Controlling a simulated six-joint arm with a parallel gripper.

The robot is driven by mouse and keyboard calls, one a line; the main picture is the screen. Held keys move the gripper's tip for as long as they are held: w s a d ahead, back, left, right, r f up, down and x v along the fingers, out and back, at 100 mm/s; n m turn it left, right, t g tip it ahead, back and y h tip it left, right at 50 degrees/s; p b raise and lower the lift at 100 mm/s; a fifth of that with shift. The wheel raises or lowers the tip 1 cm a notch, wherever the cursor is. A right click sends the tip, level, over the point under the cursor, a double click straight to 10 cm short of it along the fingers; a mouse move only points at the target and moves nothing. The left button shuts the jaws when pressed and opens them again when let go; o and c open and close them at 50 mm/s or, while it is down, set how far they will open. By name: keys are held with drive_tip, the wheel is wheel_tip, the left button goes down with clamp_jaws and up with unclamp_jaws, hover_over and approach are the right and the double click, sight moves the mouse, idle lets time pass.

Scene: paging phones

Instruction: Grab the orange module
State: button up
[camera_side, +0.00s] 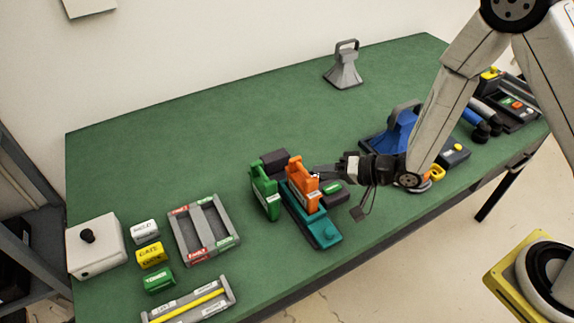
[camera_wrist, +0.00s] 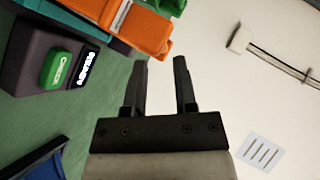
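The orange module (camera_side: 301,182) stands upright on a teal base (camera_side: 322,234) near the front middle of the green table. It also shows at the top of the wrist view (camera_wrist: 145,30), just beyond my fingertips. My gripper (camera_side: 318,176) is immediately to the right of the orange module in the side view. In the wrist view my gripper (camera_wrist: 160,62) has its two fingers apart with nothing between them. Whether a fingertip touches the module cannot be told.
A green module (camera_side: 264,192) stands just left of the orange one. A dark box with a green button (camera_wrist: 58,68) lies close by the gripper. A blue device (camera_side: 400,131) stands behind my arm. A grey tray (camera_side: 182,250) is at left. The table's back middle is mostly free.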

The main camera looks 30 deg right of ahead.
sight(305, 171)
drive_tip(key=shift+x, duration=2.55)
drive_tip(key=shift+s+a, duration=0.1)
drive_tip(key=shift+a, duration=0.05)
clamp_jaws()
